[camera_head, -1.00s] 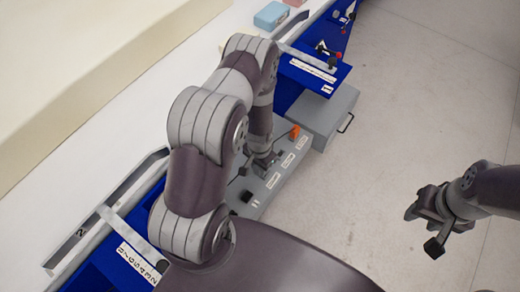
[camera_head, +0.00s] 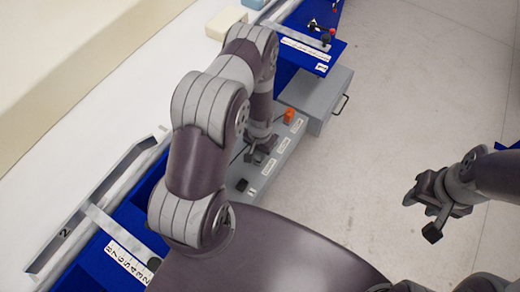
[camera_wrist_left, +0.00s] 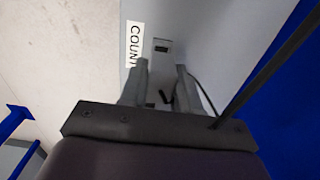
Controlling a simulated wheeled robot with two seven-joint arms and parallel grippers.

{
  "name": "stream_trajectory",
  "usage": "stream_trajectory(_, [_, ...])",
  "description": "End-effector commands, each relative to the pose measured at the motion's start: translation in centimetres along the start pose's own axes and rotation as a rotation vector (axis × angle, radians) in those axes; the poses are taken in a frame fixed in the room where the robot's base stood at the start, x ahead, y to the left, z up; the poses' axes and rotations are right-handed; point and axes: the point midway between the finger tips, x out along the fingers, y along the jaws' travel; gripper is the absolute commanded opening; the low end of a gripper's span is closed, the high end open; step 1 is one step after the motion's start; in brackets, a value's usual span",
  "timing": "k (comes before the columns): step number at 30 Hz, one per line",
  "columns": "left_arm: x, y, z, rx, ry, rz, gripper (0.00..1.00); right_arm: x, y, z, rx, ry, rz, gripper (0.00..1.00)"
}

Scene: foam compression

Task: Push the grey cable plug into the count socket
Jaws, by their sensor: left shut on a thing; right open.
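The count socket (camera_wrist_left: 161,47) is a small dark slot in a light plate on the grey panel, beside the COUNT label (camera_wrist_left: 134,45) in the left wrist view. My left gripper (camera_wrist_left: 160,88) is just short of the socket in that picture, its two fingers either side of the line to it. It is shut on the grey cable plug, which is mostly hidden; only a small dark part shows between the fingers. In the head view my left gripper (camera_head: 260,153) is low over the grey panel (camera_head: 272,174). My right gripper (camera_head: 424,212) is open and empty over the floor.
A dark cable (camera_wrist_left: 268,68) runs past the right of my left gripper.

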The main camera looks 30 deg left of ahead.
Motion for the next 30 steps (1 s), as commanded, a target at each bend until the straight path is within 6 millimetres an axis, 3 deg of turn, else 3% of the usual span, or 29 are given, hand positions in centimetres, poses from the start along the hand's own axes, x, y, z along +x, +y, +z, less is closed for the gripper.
stream_trajectory(30, [0.48, -0.01, 0.03, 0.0, 0.0, 0.0, 0.0, 0.32, 0.0, 0.03, 0.0, 0.0, 0.0, 0.43])
